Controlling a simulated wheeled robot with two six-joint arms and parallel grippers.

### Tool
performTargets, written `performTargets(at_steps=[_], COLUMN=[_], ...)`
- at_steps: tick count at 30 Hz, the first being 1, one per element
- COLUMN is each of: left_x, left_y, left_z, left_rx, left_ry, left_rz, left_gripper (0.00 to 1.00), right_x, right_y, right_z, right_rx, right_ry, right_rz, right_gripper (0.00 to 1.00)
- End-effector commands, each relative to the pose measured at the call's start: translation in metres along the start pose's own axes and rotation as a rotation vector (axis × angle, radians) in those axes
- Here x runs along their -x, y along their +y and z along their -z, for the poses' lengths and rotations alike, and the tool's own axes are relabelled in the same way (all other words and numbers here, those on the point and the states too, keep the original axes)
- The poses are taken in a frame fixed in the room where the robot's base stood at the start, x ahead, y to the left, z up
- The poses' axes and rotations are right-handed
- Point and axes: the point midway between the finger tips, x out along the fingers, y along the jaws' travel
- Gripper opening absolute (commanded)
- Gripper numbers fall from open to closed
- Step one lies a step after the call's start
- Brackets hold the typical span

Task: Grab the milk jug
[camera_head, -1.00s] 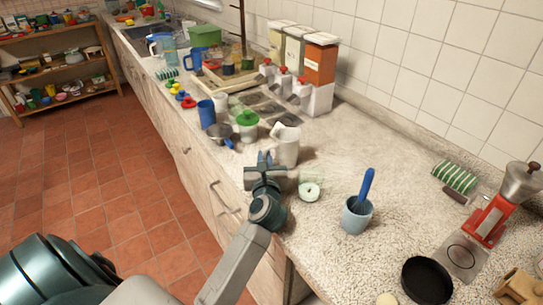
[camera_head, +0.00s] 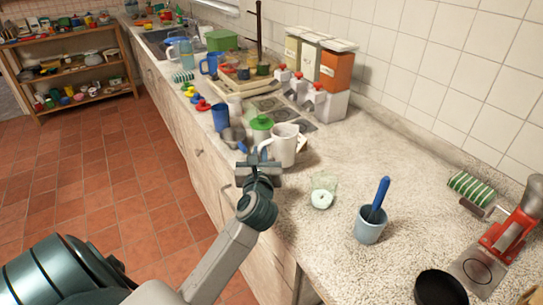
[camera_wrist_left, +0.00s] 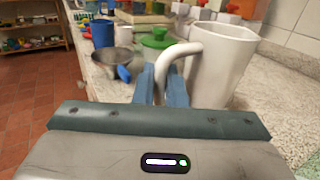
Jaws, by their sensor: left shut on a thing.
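The milk jug (camera_head: 284,145) is a white pitcher near the counter's front edge in the head view. It stands upright, and its base is partly hidden by my gripper in that view. In the left wrist view the jug (camera_wrist_left: 222,62) fills the upper right, with its curved handle (camera_wrist_left: 168,62) toward me. My left gripper (camera_head: 257,160) is at the handle; in the wrist view its blue-grey fingers (camera_wrist_left: 161,84) are shut around the handle's lower part. I cannot tell whether the base touches the counter. My right gripper is not in view.
A blue cup (camera_head: 220,117), a metal pot (camera_head: 234,135) and a green-lidded container (camera_head: 261,124) stand close behind the jug. A glass (camera_head: 322,190) and a light-blue cup with a blue utensil (camera_head: 369,226) stand to the right. The counter (camera_head: 400,170) is bare toward the wall.

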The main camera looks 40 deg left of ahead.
Motion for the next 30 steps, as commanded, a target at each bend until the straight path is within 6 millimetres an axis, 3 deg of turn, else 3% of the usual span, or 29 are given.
performTargets(at_steps=[12, 30], left_x=[0.010, 0.021], left_y=[0.044, 0.088], left_z=[-0.005, -0.009], left_rx=[-0.005, -0.004], left_ry=[-0.004, -0.002], left_rz=[0.001, 0.001], left_gripper=[0.00, 0.00], right_x=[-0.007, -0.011], right_y=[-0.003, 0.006], right_z=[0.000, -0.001], right_rx=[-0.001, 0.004], right_ry=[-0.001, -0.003], right_rz=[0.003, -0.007], right_gripper=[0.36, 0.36])
